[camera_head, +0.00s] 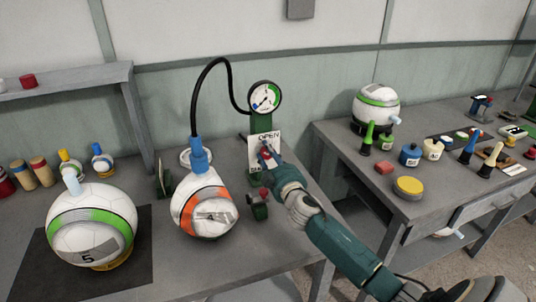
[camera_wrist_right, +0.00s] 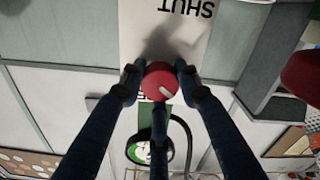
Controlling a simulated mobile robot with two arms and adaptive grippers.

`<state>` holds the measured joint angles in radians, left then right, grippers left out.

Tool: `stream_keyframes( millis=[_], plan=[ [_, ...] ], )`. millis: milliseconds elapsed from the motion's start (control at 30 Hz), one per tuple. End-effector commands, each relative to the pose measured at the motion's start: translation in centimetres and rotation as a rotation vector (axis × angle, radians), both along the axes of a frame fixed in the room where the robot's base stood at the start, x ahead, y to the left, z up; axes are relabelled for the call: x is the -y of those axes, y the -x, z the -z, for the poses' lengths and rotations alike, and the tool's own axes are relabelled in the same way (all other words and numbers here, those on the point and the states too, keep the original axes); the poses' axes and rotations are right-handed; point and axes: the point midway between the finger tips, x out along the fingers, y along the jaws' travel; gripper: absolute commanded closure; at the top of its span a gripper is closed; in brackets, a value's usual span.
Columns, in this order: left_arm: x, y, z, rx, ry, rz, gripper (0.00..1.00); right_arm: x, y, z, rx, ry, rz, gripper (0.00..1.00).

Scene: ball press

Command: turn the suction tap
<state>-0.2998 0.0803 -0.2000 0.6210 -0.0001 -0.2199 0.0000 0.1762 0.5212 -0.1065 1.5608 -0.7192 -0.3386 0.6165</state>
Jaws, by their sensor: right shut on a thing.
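The suction tap shows in the right wrist view as a round red knob (camera_wrist_right: 160,76) with a pale mark on its face. It sits in front of a white plate lettered SHUT at one end; in the head view the plate (camera_head: 254,152) shows OPEN at its top. My right gripper (camera_head: 267,155) is at this plate and covers most of the knob there. In the right wrist view its fingers (camera_wrist_right: 160,82) are closed on the knob from both sides. A gauge (camera_head: 265,97) stands above the plate. My left gripper is not in view.
A black hose (camera_head: 211,66) runs from the gauge to a blue fitting (camera_head: 197,156) on an orange-and-white ball (camera_head: 205,207). A green-and-white ball (camera_head: 91,220) is at left. The right table (camera_head: 345,140) holds several small items.

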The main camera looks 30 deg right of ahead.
Motion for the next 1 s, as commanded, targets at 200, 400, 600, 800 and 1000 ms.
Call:
stream_keyframes(
  millis=[200,400,600,800,1000],
  plan=[
    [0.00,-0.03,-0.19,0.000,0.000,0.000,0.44,0.02,0.22,1.03,-0.066,0.195,0.002,0.93],
    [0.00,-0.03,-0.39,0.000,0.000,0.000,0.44,0.14,0.23,1.01,-0.108,0.370,0.002,0.93],
    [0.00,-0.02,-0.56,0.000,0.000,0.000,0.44,0.23,0.26,0.95,-0.143,0.515,0.003,0.93],
    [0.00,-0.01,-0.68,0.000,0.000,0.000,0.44,0.32,0.27,0.91,-0.167,0.614,0.004,0.93],
    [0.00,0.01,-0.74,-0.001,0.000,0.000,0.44,0.41,0.28,0.87,-0.180,0.668,0.006,0.93]
  ],
)
